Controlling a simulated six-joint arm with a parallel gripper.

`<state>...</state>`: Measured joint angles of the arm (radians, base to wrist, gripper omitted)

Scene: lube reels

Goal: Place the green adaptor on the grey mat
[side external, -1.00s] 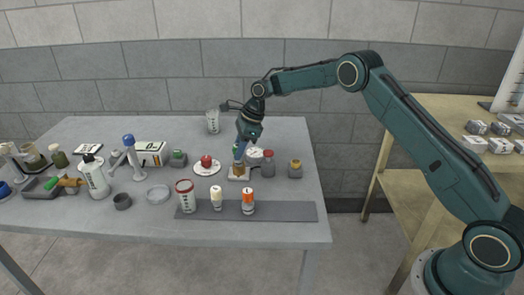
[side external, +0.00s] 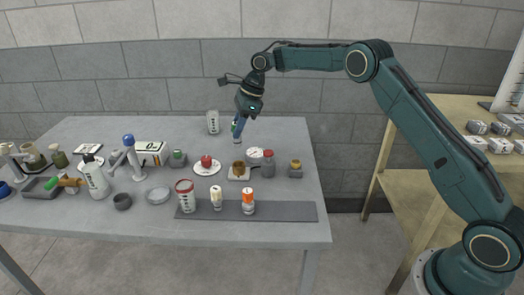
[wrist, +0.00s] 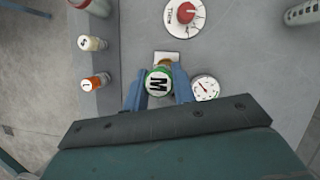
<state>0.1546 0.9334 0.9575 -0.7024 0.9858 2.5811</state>
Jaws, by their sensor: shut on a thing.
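My gripper (side external: 238,132) is raised above the table, with its blue fingers pointing down. In the wrist view my gripper (wrist: 160,92) is shut on the green adaptor (wrist: 158,80), a round piece with a green rim and an "M" on its pale top. In the side view only a bit of green shows beside the fingers. The grey mat (side external: 285,211) is a dark strip along the table's front edge. A red-and-white can (side external: 186,196), a white-capped bottle (side external: 216,198) and an orange-capped bottle (side external: 248,201) stand on it.
Below my gripper, a brass piece (side external: 238,168) stands on a pale square base (side external: 240,177). The mat's right part is bare.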

